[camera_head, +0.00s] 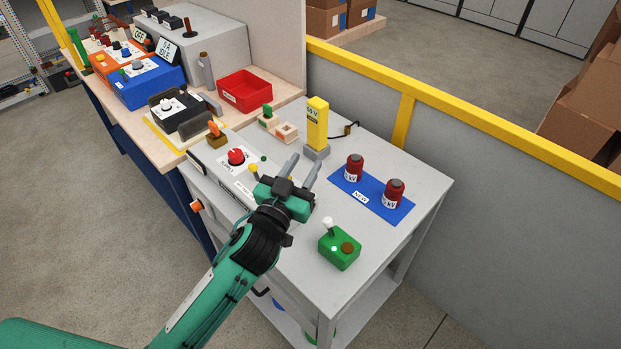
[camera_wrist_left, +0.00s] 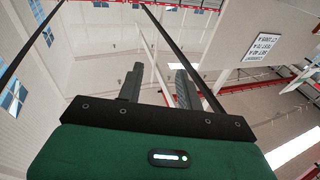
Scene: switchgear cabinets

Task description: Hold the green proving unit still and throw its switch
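The green proving unit (camera_head: 340,250) sits on the grey table top near its front edge. It has a white-topped lever switch, a small white spot and a brown round pad on top. My left gripper (camera_head: 302,168) is above the table, up and left of the unit in the head view, and apart from it. Its two grey fingers are spread with nothing between them. The left wrist view also shows the open, empty fingers (camera_wrist_left: 158,85) against the walls and ceiling. My right gripper is not in view.
A blue mat (camera_head: 359,205) holds two red cylinders. A yellow tester (camera_head: 317,124) stands behind my left gripper. A panel with a red knob (camera_head: 236,157) lies left of it. A red tray (camera_head: 245,90) sits on the wooden bench. The table is clear around the green unit.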

